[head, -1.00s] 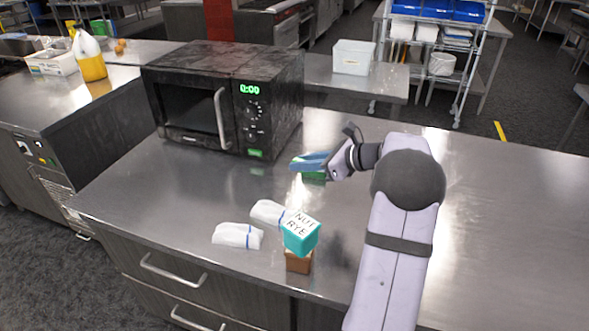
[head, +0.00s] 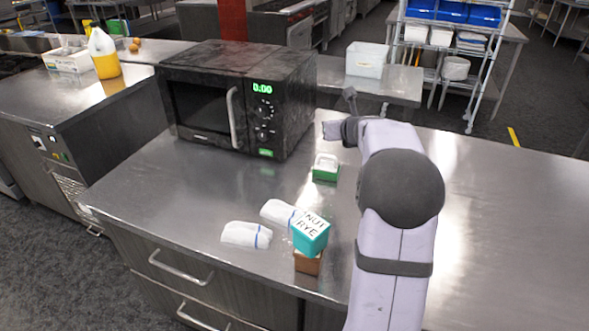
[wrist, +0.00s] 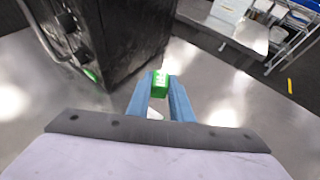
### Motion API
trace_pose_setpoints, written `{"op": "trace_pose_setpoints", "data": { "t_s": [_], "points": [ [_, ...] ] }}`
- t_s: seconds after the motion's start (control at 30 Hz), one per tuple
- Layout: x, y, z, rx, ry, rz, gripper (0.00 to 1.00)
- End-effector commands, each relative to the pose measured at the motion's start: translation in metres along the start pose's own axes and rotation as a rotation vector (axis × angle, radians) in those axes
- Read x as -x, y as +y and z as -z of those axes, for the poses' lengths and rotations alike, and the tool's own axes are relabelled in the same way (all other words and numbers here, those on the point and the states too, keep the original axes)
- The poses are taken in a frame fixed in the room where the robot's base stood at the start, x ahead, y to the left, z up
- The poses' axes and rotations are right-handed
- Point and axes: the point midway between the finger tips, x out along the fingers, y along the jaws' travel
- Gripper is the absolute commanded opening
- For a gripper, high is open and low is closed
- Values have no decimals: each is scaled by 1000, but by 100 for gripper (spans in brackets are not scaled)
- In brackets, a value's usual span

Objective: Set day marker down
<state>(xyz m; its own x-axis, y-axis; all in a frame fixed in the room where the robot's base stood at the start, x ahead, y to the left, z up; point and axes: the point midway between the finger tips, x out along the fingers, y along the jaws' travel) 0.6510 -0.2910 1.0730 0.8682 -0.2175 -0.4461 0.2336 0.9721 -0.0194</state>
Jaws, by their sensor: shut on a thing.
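A small green block with white lettering, which I take to be the day marker (wrist: 160,80), sits between the blue fingertips of my gripper (wrist: 160,88) in the wrist view. My gripper is shut on it and holds it above the steel counter. In the head view my gripper (head: 332,130) is beside the microwave's right side, and the block in it cannot be made out. A green box with a white top (head: 326,169) stands on the counter just below my gripper.
The black microwave (head: 240,95) stands at the left back. A teal block marked NUT RYE (head: 310,236) sits on a brown block (head: 307,263) near the front edge, beside two white cloth rolls (head: 246,235). The counter (head: 500,220) is clear at right.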

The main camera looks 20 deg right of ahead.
Motion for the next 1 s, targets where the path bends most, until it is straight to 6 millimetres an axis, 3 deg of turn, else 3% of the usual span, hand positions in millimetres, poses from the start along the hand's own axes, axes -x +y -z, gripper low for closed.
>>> {"op": "trace_pose_setpoints", "data": {
  "t_s": [0.2,0.47,0.8,1.0],
  "points": [
    [10,-32,4,-142,-4,261,0],
    [34,-59,16,-263,-7,493,0],
    [15,-60,50,-256,-4,488,0],
    [11,-59,59,-257,-6,486,0]
  ]
}}
